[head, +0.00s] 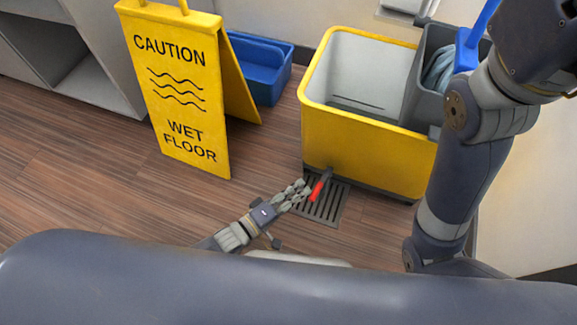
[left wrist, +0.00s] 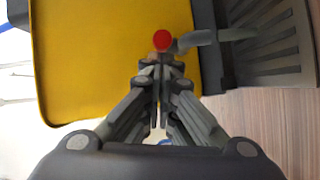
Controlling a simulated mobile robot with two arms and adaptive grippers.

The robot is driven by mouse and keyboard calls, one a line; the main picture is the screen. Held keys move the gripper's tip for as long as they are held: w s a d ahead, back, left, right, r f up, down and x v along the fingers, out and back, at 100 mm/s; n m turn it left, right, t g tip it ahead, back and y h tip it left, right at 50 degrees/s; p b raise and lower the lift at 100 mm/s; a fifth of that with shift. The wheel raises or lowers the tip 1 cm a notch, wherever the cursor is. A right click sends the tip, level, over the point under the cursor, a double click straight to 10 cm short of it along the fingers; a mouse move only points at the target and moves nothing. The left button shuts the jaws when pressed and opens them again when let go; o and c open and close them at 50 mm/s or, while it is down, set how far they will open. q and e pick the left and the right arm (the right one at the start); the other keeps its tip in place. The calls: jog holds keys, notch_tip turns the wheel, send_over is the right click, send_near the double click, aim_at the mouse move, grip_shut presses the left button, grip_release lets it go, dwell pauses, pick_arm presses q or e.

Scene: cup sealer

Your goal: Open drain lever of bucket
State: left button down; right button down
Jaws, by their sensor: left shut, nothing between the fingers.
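The yellow mop bucket (head: 365,148) stands on the floor right of centre in the head view; its yellow wall (left wrist: 95,60) fills the upper left of the left wrist view. Its drain lever (head: 319,187) has a red tip and a dark stem, low on the bucket's near side above a floor grate. The red end (left wrist: 162,40) shows just beyond my fingertips in the left wrist view. My left gripper (head: 305,190) is shut and empty, with its fingertips right beside the lever; I cannot tell whether they touch it. My right gripper is not in view.
A floor drain grate (head: 322,206) lies below the lever. A yellow wet floor sign (head: 178,95) stands at the left, with a blue bin (head: 268,88) behind it. A grey wringer (head: 421,88) sits on the bucket. Wooden floor is clear left of my gripper.

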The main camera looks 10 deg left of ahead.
pick_arm(q)
jog(key=shift+r, duration=0.1)
dwell(0.4)
notch_tip(320, 180, up, 10)
dwell(0.6)
